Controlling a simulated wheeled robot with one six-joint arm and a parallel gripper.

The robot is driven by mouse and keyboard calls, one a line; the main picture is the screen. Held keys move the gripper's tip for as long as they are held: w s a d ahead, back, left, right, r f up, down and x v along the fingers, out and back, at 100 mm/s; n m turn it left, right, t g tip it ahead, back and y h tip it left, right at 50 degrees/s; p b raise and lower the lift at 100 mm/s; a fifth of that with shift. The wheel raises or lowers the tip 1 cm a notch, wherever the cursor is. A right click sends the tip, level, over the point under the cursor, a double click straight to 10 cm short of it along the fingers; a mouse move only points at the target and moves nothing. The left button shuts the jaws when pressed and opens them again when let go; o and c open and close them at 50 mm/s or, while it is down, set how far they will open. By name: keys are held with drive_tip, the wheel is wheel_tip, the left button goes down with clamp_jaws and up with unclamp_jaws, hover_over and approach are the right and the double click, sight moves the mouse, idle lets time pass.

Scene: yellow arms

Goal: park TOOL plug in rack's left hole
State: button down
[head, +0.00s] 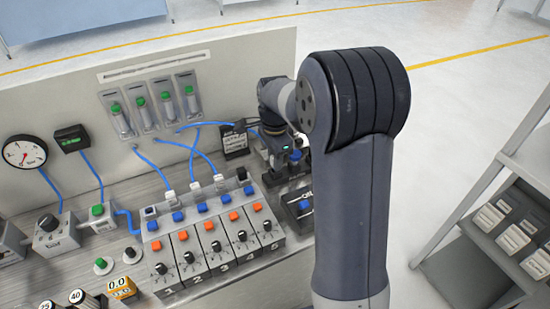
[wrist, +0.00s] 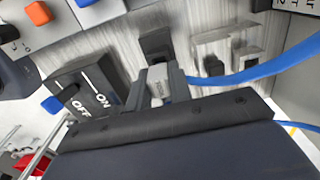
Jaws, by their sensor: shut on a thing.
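My gripper (wrist: 160,88) is shut on a small grey plug with a tiny label (wrist: 158,78), the TOOL plug by its place in the jaws; its lettering is too small to read. A black block (wrist: 155,43) lies just past the plug's tip; I cannot tell whether they touch. A pale grey holder with dark openings (wrist: 224,48), perhaps the rack, stands right of the jaws in the wrist view. A blue cable (wrist: 250,75) runs right from beside the jaws. In the head view my gripper (head: 285,155) is low by the panel, and my arm hides the plug.
A black ON/OFF switch box (wrist: 85,92) is close left of the jaws. Numbered modules (head: 212,240) with blue and orange buttons stand left of my gripper. A black labelled box (head: 235,140) is at the back panel. Blue cables (head: 200,150) cross there. A shelf (head: 490,210) stands right.

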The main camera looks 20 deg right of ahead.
drive_tip(key=shift+f+b, duration=0.5)
drive_tip(key=shift+f, duration=0.5)
drive_tip(key=c, duration=1.2)
unclamp_jaws()
drive_tip(key=shift+f, duration=0.1)
drive_tip(key=shift+s, duration=0.1)
drive_tip(key=shift+r, duration=0.2)
wheel_tip(320, 180, up, 9)
drive_tip(key=p, duration=0.7)
drive_tip(key=shift+r, duration=0.1)
drive_tip(key=shift+f, duration=0.3)
wheel_tip(320, 180, down, 9)
drive_tip(key=b, duration=0.7)
drive_tip(key=shift+r, duration=0.6)
